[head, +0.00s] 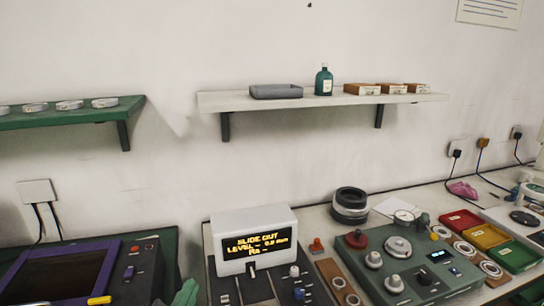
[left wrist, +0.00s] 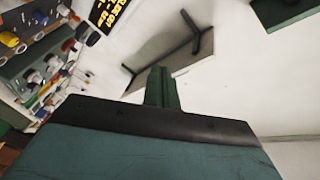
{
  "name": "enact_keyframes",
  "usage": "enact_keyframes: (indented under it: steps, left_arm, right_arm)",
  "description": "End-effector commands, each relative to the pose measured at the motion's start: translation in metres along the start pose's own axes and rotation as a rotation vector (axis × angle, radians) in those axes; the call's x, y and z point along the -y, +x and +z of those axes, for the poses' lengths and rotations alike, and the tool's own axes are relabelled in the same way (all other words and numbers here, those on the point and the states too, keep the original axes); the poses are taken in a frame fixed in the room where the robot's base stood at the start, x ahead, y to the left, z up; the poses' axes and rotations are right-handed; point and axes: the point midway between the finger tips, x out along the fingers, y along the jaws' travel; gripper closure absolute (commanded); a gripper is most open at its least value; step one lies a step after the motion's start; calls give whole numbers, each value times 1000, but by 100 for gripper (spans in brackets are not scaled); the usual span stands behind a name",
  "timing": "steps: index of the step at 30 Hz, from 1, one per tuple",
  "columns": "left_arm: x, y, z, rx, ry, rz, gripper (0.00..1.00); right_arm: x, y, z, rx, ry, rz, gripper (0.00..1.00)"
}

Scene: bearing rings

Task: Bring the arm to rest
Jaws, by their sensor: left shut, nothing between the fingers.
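My left gripper (left wrist: 162,86) shows in the left wrist view as a dark green pair of fingers, closed together with nothing between them. Its teal body fills the bottom of that view. The fingers point at the wall, with a shelf and its brackets beyond them, and touch nothing that I can see. In the head view I cannot make out the left gripper with certainty. My right gripper is in neither view. Several pale bearing rings (head: 70,105) lie on the green shelf (head: 75,119) at the left. More rings sit in a brown holder (head: 472,254) at the right.
A white display box (head: 254,224) stands on the bench behind a control panel. A purple-framed screen unit (head: 62,276) is at the left, a green instrument (head: 400,285) at the right. The pale shelf (head: 330,100) holds a grey tray (head: 276,91) and a bottle (head: 324,80).

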Motion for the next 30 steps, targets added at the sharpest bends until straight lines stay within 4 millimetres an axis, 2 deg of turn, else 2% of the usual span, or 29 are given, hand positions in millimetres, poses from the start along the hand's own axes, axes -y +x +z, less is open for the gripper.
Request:
enact_keyframes:
  steps: [1,3,6,9,12,18,26,30]
  left_arm:
    - [-14,-11,30,129,-106,71,100]
    - [-36,-31,68,306,-251,170,100]
    - [-64,-66,106,523,-415,292,100]
    - [-87,-102,129,698,-536,391,100]
    - [-105,-136,142,848,-632,477,100]
    - [-130,-205,155,1114,-777,632,100]
    - [-191,-191,194,1142,-769,654,100]
    - [-231,-188,220,1157,-762,667,100]
  right_arm:
    - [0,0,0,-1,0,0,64]
    - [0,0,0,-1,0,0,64]
    - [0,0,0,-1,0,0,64]
    - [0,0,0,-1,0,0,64]
    - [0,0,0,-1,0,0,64]
    - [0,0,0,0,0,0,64]
    - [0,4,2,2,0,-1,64]
    - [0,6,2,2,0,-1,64]
